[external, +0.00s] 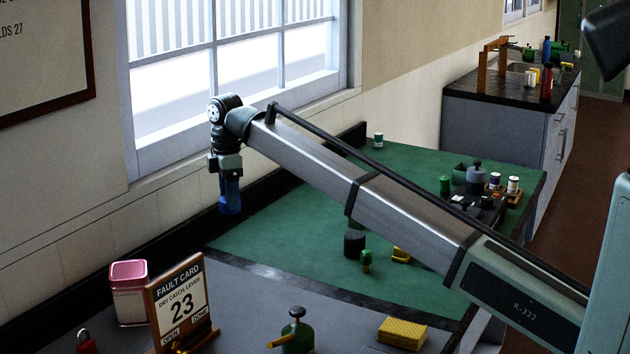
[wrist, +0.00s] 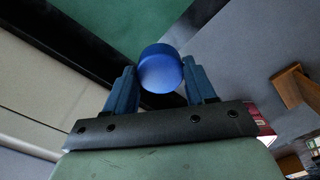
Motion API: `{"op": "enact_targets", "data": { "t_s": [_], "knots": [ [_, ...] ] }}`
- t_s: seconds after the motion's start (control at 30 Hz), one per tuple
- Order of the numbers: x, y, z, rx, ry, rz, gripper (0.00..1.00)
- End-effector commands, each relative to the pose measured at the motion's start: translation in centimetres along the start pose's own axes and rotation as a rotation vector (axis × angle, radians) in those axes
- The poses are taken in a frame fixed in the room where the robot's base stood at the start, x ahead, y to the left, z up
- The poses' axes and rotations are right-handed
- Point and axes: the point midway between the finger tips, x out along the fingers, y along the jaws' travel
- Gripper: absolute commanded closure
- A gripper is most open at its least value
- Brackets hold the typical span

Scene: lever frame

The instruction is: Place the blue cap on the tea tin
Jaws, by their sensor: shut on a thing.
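The blue cap (wrist: 160,70) is a short round cylinder held between the two blue fingers of my gripper (wrist: 161,88) in the wrist view. In the external view my gripper (external: 230,196) points down, high near the wall and window, above the back edge of the bench. The cap and fingers blend into one blue shape there. No can is clearly marked as the tea tin. A pale jar with a pink rim (external: 129,293) stands at the front left, and a dark round tin (external: 354,243) stands on the green mat; I cannot tell whether either is the tea tin.
A fault card stand (external: 181,304) is right of the pink-rimmed jar. A green canister (external: 297,330) and a yellow sponge-like block (external: 402,332) are at the front. Several small tins stand at the mat's far right. The green mat (external: 265,232) is clear at its left.

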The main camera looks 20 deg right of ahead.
Motion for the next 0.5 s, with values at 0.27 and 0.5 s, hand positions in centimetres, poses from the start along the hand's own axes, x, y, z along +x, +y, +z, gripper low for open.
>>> {"op": "enact_targets", "data": {
  "t_s": [0.27,0.5],
  "knots": [
    [-2.6,-6.4,-10.8,-0.134,0.000,0.000,0.73],
    [-5.2,-12.4,-18.7,-0.239,0.000,0.000,0.73]
  ]
}}
